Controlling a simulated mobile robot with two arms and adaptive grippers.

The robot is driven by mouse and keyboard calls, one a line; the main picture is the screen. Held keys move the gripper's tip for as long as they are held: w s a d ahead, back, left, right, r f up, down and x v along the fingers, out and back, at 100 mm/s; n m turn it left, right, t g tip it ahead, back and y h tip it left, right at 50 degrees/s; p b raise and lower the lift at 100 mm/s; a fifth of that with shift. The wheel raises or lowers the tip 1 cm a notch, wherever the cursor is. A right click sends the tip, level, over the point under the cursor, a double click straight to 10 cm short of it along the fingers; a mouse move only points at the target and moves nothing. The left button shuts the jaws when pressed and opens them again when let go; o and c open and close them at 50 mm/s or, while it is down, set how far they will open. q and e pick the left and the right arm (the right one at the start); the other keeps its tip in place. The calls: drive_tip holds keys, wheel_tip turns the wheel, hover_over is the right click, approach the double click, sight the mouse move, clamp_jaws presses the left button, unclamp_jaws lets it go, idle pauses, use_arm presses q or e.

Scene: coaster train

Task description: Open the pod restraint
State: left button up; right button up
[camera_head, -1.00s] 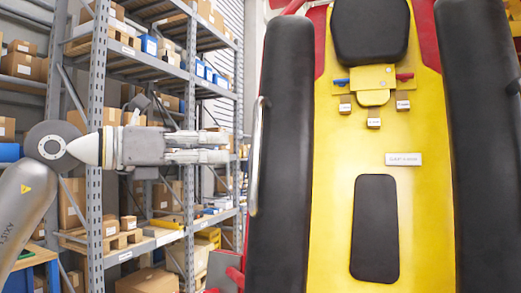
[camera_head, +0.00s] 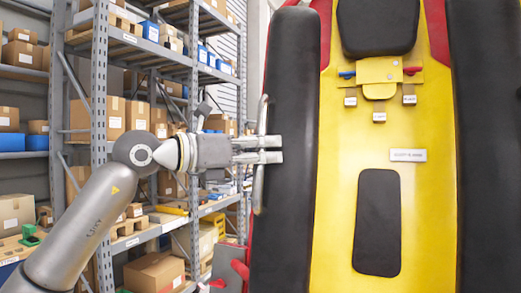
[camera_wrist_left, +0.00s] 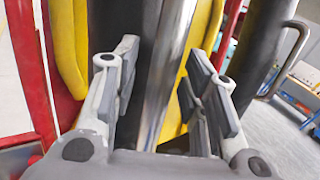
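The pod restraint shows as two long black padded bars, left (camera_head: 287,70) and right (camera_head: 488,120), standing on either side of the yellow pod seat (camera_head: 335,215). A silver handle (camera_head: 259,185) runs upright along the outer side of the left bar. My left gripper (camera_head: 281,149) reaches across this handle from the left. In the left wrist view the handle (camera_wrist_left: 172,65) passes between the two fingers. The fingers stand apart with gaps beside the handle, so the gripper is open around it. My right gripper is out of view.
Grey shelving (camera_head: 99,140) with cardboard boxes fills the left side behind my arm. A black seat pad (camera_head: 376,225) and a yellow buckle plate (camera_head: 379,72) are on the pod. In the left wrist view another curved handle (camera_wrist_left: 296,62) is at the right.

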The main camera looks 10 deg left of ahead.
sight(257, 136)
use_arm(q)
clamp_jaws()
drive_tip(key=shift+s+a+r+p, duration=0.15)
drive_tip(key=shift+r+p, duration=0.25)
drive_tip(key=shift+r, duration=0.1)
drive_tip(key=shift+s+a+r+p, duration=0.1)
drive_tip(key=shift+s+r+p, duration=0.15)
drive_tip(key=shift+r, duration=0.2)
drive_tip(key=shift+s+a+r+p, duration=0.1)
drive_tip(key=shift+s+r+p, duration=0.15)
drive_tip(key=shift+r, duration=0.2)
drive_tip(key=s+a+r+n+g+y+p, duration=0.1)
drive_tip(key=s+r+p, duration=0.3)
drive_tip(key=r+p, duration=0.4)
drive_tip(key=s+a+r+n+g+y+p, duration=0.1)
drive_tip(key=r+p, duration=0.6)
drive_tip(key=r, duration=0.7)
drive_tip(key=shift+s+a+n+g+y+p, duration=0.2)
drive_tip(key=shift+s+n+g+y+p, duration=0.3)
drive_tip(key=shift+s+g+y, duration=0.7)
drive_tip(key=shift+s+r+h, duration=0.15)
drive_tip(key=shift+s+h, duration=0.15)
drive_tip(key=shift+s, duration=0.1)
